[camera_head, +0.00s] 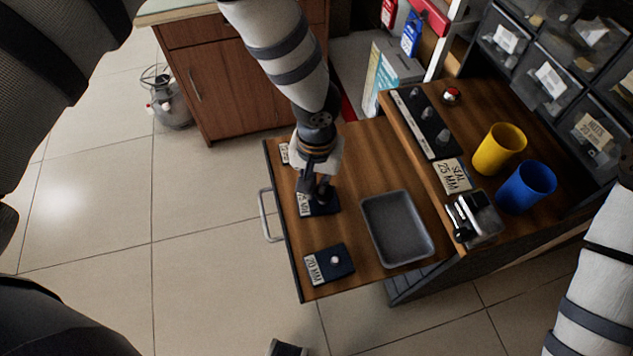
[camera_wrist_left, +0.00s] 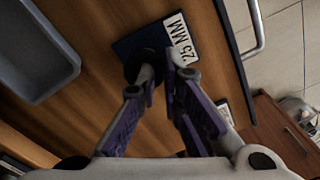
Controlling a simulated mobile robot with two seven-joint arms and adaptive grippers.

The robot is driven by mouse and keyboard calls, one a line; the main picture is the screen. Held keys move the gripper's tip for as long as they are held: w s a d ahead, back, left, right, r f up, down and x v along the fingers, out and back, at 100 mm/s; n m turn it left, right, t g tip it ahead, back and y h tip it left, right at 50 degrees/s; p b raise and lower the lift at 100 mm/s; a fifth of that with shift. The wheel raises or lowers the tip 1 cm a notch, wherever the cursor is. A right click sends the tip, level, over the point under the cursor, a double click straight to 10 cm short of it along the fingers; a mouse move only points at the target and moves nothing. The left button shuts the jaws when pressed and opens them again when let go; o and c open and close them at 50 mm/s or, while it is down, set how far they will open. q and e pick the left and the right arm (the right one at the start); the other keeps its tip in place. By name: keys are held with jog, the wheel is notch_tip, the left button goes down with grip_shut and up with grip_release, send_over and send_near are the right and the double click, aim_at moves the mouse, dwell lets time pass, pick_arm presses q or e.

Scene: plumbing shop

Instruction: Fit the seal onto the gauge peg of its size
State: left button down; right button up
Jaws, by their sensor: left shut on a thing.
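My left gripper (camera_head: 316,190) points down over the middle gauge block (camera_head: 325,208) on the pulled-out wooden board. In the left wrist view its fingertips (camera_wrist_left: 160,72) are shut on a dark round seal (camera_wrist_left: 137,66). The seal is at the edge of the dark block labelled 25 MM (camera_wrist_left: 165,40), over its peg area. The peg is hidden, and I cannot tell whether the seal is around it. The front block, labelled 20 MM (camera_head: 330,264), has a bare pale peg. A third label (camera_head: 284,153) shows behind the gripper.
An empty grey tray (camera_head: 397,228) lies right of the blocks. The raised bench holds a card reading SEAL 25 MM (camera_head: 453,176), a yellow cup (camera_head: 499,149), a blue cup (camera_head: 526,187), a metal device (camera_head: 473,220) and a dark rack (camera_head: 424,124). Bins stand behind.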

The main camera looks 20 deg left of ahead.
aim_at(317, 188)
jog(key=shift+w+r, duration=0.1)
jog(key=shift+r, duration=0.05)
pick_arm(q)
jog(key=shift+f, duration=0.8)
pick_arm(e)
jog(key=shift+s+f, duration=0.25)
jog(key=shift+f, duration=0.05)
pick_arm(q)
jog(key=c, duration=2)
grip_release()
notch_tip(317, 188, up, 9)
jog(key=p, duration=0.2)
jog(key=shift+w+p, duration=0.1)
jog(key=shift+p, duration=0.25)
notch_tip(317, 188, up, 2)
jog(key=shift+r, duration=0.1)
pick_arm(e)
jog(key=w+r+t, duration=0.1)
jog(key=w+r, duration=0.3)
jog(key=shift+w+r+t, duration=0.2)
jog(key=shift+w+t, duration=0.1)
jog(key=shift+t, duration=0.1)
